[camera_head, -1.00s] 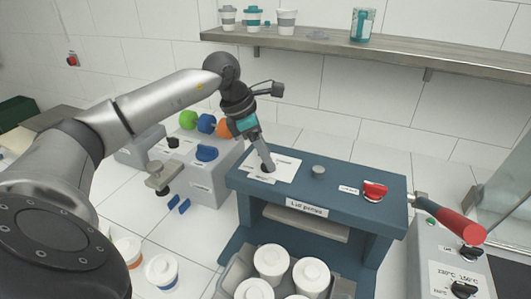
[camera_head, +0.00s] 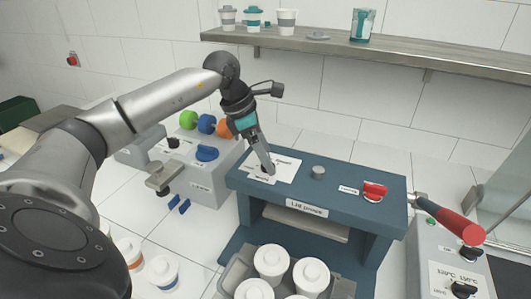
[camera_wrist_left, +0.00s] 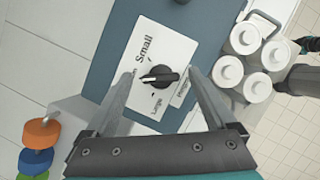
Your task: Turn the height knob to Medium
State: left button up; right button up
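The black height knob (camera_wrist_left: 160,76) sits on a white label plate (camera_wrist_left: 175,45) on top of the blue lid press (camera_head: 330,187). "Small" and "Large" are readable on the plate; a third label on the left is partly hidden by a finger. The knob's white mark points left, toward that partly hidden label. In the head view the knob is mostly hidden by the fingers. My left gripper (camera_wrist_left: 160,73) is open, with one finger on each side of the knob and visible gaps between; it reaches down to the plate in the head view (camera_head: 268,166).
A red knob (camera_head: 374,191) and a grey button (camera_head: 318,172) sit right of the plate. A red-handled lever (camera_head: 460,226) sticks out on the right. Several white-lidded cups (camera_head: 272,262) stand in front. A grey machine with a blue knob (camera_head: 206,153) stands left.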

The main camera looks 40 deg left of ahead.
pick_arm(q)
jog(key=v, duration=1.5)
jog(key=shift+p, duration=0.4)
jog(key=shift+r, duration=0.1)
